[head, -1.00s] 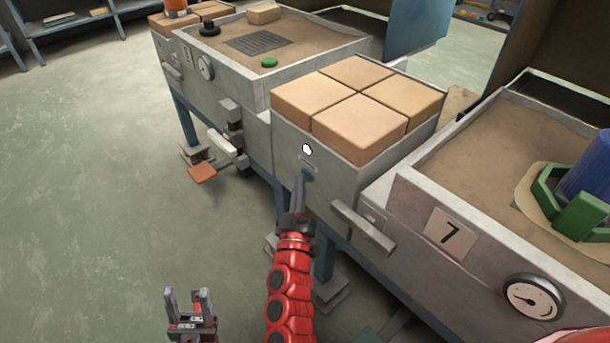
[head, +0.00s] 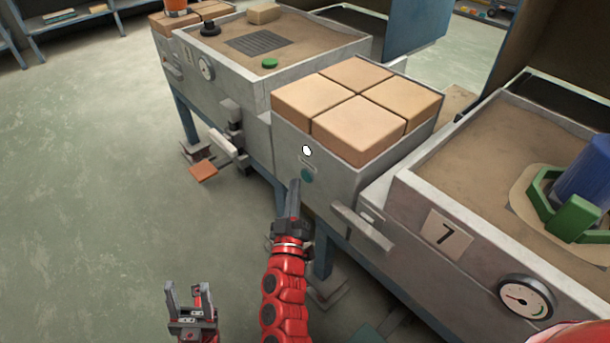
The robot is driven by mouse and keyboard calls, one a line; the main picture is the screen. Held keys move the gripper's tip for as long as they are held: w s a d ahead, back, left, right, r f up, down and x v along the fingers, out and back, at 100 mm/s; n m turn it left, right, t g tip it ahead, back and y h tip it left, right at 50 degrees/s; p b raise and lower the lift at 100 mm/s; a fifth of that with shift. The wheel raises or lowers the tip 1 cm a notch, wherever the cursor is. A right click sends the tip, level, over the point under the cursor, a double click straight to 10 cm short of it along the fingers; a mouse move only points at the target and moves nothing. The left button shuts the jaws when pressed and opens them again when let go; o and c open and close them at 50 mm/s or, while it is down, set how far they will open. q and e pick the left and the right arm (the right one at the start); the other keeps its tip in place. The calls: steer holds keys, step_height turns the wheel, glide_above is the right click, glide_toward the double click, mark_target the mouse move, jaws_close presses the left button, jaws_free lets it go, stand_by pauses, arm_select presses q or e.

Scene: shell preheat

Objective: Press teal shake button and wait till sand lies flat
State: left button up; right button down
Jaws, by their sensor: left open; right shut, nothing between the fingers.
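The teal shake button (head: 307,174) is a small round disc on the grey front panel, just below a round white lamp (head: 306,150). My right gripper (head: 295,182) is shut and empty. Its tips are just left of and below the button, and appear a little apart from it. My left gripper (head: 190,288) is open and empty, low over the floor at the lower left. The sand (head: 485,150) in the box marked 7 looks mostly level. A paler patch surrounds a blue cylinder (head: 588,172) with a green clamp (head: 563,215) around it.
Tan blocks (head: 358,108) sit in the unit above the button. A grey handle (head: 360,230) juts out right of the button, and a gauge (head: 525,297) is lower right. A farther sand box (head: 330,45) has a green knob (head: 269,63). The floor at left is clear.

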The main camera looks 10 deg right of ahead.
steer(key=s+a+p, duration=0.1)
steer(key=a+p, duration=0.1)
steer(key=s+a+p, duration=0.2)
stand_by(0.3)
stand_by(0.6)
